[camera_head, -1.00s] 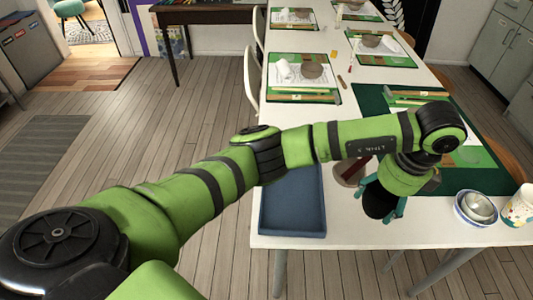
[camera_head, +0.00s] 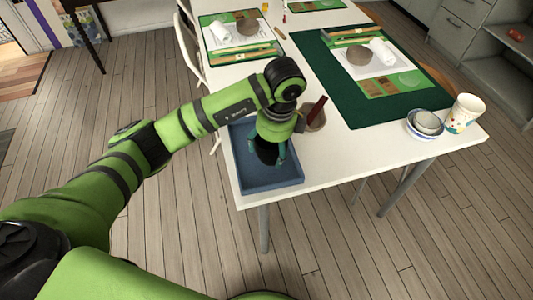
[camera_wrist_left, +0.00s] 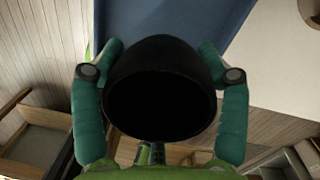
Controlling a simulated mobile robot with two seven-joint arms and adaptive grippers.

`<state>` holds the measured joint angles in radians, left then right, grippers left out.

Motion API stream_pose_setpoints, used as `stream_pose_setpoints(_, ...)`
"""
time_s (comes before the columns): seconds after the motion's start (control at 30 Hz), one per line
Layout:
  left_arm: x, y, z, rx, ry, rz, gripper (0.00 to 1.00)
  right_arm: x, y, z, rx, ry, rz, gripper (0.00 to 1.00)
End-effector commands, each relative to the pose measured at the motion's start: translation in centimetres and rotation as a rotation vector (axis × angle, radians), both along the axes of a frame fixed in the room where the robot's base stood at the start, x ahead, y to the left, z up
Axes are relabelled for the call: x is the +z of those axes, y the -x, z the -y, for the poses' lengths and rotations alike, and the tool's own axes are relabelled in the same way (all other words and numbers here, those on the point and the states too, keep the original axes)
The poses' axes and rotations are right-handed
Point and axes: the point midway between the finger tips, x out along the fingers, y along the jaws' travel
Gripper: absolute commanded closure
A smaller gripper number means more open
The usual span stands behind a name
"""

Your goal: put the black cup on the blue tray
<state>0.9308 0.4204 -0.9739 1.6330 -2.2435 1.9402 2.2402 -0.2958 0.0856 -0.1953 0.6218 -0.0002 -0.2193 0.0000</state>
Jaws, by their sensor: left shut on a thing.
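The black cup (camera_wrist_left: 160,90) is between the two teal fingers of my left gripper (camera_head: 268,155), which is shut on it. In the wrist view its dark open mouth faces the camera. In the head view the cup is mostly hidden by the gripper and wrist. The blue tray (camera_head: 280,184) lies at the table's near left corner, and the gripper with the cup is over it. The tray also shows in the wrist view (camera_wrist_left: 180,22) beyond the cup. Whether the cup touches the tray I cannot tell. My right gripper is not in view.
A bowl (camera_head: 314,118) with a dark red stick-like thing stands right beside the tray. A green mat (camera_head: 350,98) with papers lies farther right. Nested bowls (camera_head: 427,124) and a patterned cup (camera_head: 464,113) stand at the right edge. The white tabletop (camera_head: 350,155) in front is clear.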

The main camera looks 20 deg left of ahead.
Motion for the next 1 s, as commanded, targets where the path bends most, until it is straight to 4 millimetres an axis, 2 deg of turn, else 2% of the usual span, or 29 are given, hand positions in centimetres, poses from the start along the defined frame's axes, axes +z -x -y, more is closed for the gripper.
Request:
stream_pose_setpoints(0.17,-1.0,0.2,-0.9,-0.001,0.000,0.000,0.65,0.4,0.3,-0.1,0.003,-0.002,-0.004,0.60)
stream_pose_setpoints(0.4,-4.2,0.2,-0.8,-0.001,0.000,-0.001,0.65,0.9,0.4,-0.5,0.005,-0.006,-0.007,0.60)
stream_pose_setpoints(0.83,-5.0,0.2,-0.8,-0.001,0.000,0.002,0.65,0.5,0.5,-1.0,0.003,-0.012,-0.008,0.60)
stream_pose_setpoints(0.87,-4.9,0.2,-0.8,-0.001,0.000,0.001,0.14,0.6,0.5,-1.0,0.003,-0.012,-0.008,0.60)
stream_pose_setpoints(0.9,-4.9,0.2,-0.8,-0.001,0.000,0.001,0.02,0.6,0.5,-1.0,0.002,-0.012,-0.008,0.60)
stream_pose_setpoints(1.0,-4.9,0.2,-0.8,-0.001,0.000,0.001,0.02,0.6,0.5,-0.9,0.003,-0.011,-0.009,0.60)
